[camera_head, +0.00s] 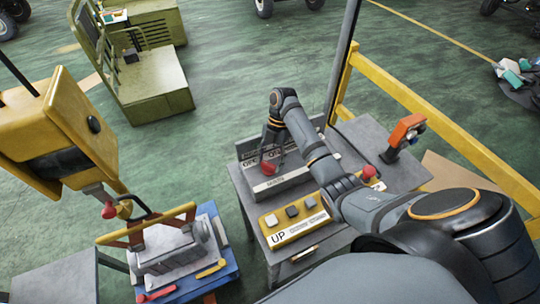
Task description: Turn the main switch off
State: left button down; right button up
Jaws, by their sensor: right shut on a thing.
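The main switch is a red knob (267,169) on the front of a grey control box (290,182) that carries white lettering, on the grey table in the middle. My right arm reaches over the table from the lower right. My right gripper (271,157) points down at the box, and its dark fingers are shut on the red knob. The fingers cover part of the knob and the lettering, so the switch's exact setting is hard to read. My left gripper is not in view.
A yellow button panel (293,219) marked UP lies in front of the box. Another red knob (369,172) and an orange-topped device (406,130) stand to the right. A yellow rail (440,124) runs behind the table. A yellow hoist (62,128) hangs at left over a metal part (172,250).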

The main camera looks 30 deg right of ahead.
jog(key=shift+w+r+n+p, duration=0.1)
jog(key=shift+r+n+p, duration=0.1)
jog(key=shift+n+p, duration=0.45)
jog(key=shift+n+h, duration=0.3)
jog(key=shift+n, duration=0.05)
jog(key=o, duration=1.2)
jog(key=shift+f, duration=0.1)
jog(key=shift+c, duration=0.2)
